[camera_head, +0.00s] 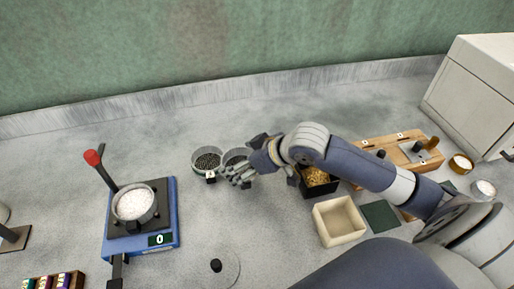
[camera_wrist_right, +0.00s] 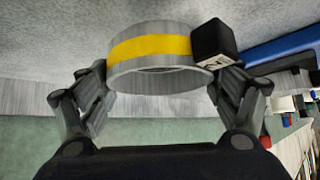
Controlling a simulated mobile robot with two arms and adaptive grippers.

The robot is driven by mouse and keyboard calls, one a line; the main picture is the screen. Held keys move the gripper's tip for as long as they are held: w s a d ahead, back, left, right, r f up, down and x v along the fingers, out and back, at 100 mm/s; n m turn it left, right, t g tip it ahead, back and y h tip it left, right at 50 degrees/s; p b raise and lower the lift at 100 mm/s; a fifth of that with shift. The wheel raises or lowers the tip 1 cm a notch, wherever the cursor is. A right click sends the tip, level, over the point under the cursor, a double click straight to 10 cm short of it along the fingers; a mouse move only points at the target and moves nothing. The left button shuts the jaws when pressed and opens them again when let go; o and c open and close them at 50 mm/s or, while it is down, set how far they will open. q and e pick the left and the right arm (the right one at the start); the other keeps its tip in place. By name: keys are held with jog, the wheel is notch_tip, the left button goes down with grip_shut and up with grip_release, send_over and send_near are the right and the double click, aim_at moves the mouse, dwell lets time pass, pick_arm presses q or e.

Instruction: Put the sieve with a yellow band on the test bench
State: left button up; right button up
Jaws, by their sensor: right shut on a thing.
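The sieve with a yellow band (camera_wrist_right: 150,48) is a grey metal ring between the fingers of my right gripper (camera_wrist_right: 165,88) in the right wrist view. The fingers are shut on its sides. In the head view the same gripper (camera_head: 240,173) is over the counter, and a grey round rim (camera_head: 235,155) shows partly behind its fingers. The yellow band cannot be made out there. A black block with a label (camera_wrist_right: 211,44) overlaps the sieve's right side in the wrist view; I cannot tell whether it is attached. My left gripper is not in view.
A blue device (camera_head: 172,215) with a red-knobbed lever holds a pan of white grains (camera_head: 134,203). A cream box (camera_head: 339,220) and wooden rack (camera_head: 400,140) are right.

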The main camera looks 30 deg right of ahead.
jog(key=w+d, duration=0.1)
jog(key=d, duration=0.1)
jog(key=w+d, duration=0.2)
jog(key=w+d+p, duration=0.1)
jog(key=w+d, duration=0.1)
jog(key=shift+d+f, duration=0.3)
jog(key=shift+w+d, duration=0.15)
jog(key=shift+d, duration=0.1)
jog(key=shift+w+d+f, duration=0.1)
jog(key=shift+f, duration=0.4)
notch_tip(320, 180, down, 2)
jog(key=shift+f+p, duration=0.15)
jog(key=shift+p, duration=0.3)
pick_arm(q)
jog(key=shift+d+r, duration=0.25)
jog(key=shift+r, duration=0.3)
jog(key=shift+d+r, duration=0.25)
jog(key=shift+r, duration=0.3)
pick_arm(e)
jog(key=shift+f, duration=0.2)
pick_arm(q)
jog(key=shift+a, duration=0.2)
pick_arm(e)
jog(key=o, duration=1)
jog(key=shift+f, duration=0.15)
jog(key=shift+o, duration=0.2)
